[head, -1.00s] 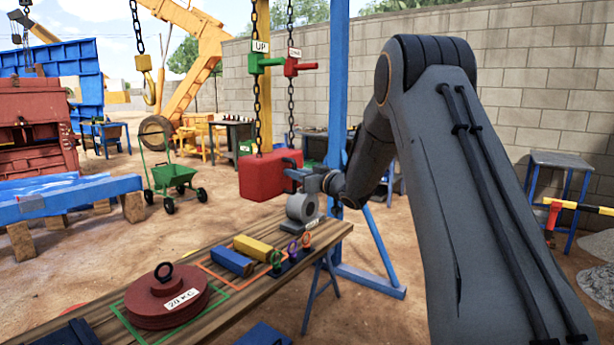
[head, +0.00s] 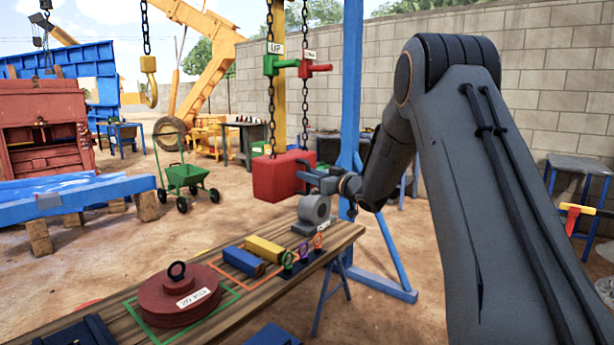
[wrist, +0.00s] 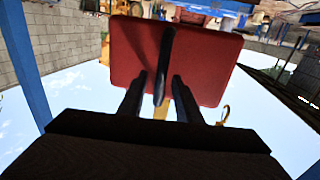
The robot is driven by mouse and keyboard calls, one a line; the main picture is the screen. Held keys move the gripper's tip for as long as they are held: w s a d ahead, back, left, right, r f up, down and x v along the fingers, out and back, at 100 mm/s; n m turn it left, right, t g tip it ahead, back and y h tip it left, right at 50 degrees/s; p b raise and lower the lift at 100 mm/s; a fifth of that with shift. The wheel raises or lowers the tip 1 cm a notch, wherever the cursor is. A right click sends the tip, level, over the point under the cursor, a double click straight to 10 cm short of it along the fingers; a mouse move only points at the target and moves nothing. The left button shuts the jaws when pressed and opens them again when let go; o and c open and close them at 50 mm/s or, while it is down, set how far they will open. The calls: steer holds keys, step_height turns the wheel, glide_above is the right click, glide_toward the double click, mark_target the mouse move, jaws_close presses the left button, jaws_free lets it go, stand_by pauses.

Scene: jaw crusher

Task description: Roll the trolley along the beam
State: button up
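A red block (head: 281,178) hangs below two chains, with a green UP handle (head: 272,66) and a red handle (head: 314,70) above it. A yellow hook (head: 150,80) hangs on another chain to the left. The trolley and beam are not visible in the head view; the chains' tops are cut off. My gripper (head: 308,173) is at the block's right side. In the wrist view, the block (wrist: 205,70) fills the upper middle. A dark upright bar (wrist: 165,55) on its face stands between my two fingers (wrist: 160,88), which are apart, with a gap visible.
A wooden bench (head: 225,318) in front bears a dark red 20 KG weight (head: 172,303), blue and yellow bars, rings and a grey round device (head: 314,209). A blue post (head: 352,110) stands behind my arm. A green cart (head: 186,177) stands on open ground left.

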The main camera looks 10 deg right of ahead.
steer(key=v, duration=0.6)
steer(key=shift+s+d+b, duration=0.2)
steer(key=shift+s+b, duration=0.15)
steer(key=shift+s, duration=0.05)
steer(key=shift+f, duration=0.1)
steer(key=s+f+m+g+h+p, duration=0.1)
steer(key=s+f+m+g+h, duration=0.2)
steer(key=s+f, duration=0.4)
steer(key=s+f+m+g+h, duration=0.2)
steer(key=s+f+g+h, duration=0.3)
steer(key=s, duration=0.4)
steer(key=s+a+f+g, duration=0.2)
steer(key=s, duration=0.8)
steer(key=s+a+f+g, duration=0.2)
steer(key=s+g, duration=0.1)
steer(key=s, duration=0.7)
steer(key=s+a+f+g+p, duration=0.1)
steer(key=s+a+f+g, duration=0.1)
steer(key=s, duration=0.8)
steer(key=shift+s+a+f+g, duration=0.2)
steer(key=shift+s+a+g, duration=0.1)
steer(key=shift+g, duration=0.2)
